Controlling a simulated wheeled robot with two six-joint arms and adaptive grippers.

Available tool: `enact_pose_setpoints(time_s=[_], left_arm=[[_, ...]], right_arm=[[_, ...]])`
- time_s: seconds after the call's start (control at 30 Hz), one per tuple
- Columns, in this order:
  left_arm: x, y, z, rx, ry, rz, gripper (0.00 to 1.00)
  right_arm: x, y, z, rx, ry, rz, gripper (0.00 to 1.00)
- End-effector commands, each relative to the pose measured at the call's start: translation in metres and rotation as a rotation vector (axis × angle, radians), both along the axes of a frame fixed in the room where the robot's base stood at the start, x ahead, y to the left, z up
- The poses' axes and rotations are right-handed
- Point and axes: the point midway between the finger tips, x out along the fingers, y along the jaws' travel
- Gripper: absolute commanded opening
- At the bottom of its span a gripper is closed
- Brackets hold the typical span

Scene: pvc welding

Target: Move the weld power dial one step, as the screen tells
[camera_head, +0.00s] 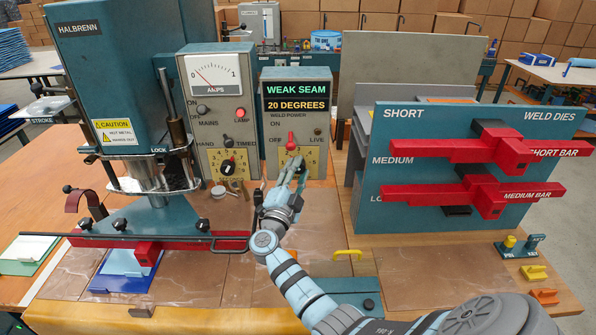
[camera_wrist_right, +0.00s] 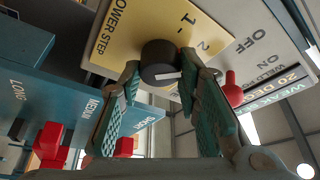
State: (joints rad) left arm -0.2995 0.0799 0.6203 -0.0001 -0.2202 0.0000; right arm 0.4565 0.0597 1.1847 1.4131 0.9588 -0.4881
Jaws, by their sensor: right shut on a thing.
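The welder's control box has a screen (camera_head: 296,97) reading "WEAK SEAM" and "20 DEGREES". Below it is a yellow power step plate (camera_head: 314,158), also in the right wrist view (camera_wrist_right: 130,30) with figures 1 and 2 readable. The black weld power dial (camera_wrist_right: 158,60) has a white pointer mark on its front. My right gripper (camera_head: 292,168) reaches up to the plate and hides most of the dial in the head view. In the right wrist view its two fingers (camera_wrist_right: 162,68) are shut on the dial, one on each side. My left gripper is out of view.
The blue weld dies rack (camera_head: 375,190) with red bars stands close on the right. The press (camera_head: 125,90) is at left.

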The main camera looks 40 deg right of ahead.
Motion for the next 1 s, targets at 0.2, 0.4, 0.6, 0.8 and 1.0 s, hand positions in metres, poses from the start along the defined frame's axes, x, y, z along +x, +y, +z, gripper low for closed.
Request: enact_pose_setpoints(time_s=[0.2, 0.4, 0.6, 0.8, 1.0], left_arm=[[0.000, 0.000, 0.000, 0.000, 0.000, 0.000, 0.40], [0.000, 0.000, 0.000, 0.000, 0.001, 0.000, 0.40], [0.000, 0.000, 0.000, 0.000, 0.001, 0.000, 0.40], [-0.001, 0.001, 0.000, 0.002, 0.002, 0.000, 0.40], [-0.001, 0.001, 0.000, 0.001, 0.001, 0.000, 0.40]], right_arm=[[0.000, 0.000, -0.001, 0.001, 0.001, 0.002, 0.03], [0.000, 0.000, -0.001, 0.000, 0.000, 0.001, 0.51], [0.000, 0.000, 0.000, -0.001, 0.001, 0.000, 0.51], [-0.009, 0.014, -0.005, 0.003, 0.002, 0.003, 0.51], [-0.032, 0.049, -0.015, 0.002, 0.003, 0.001, 0.51]])
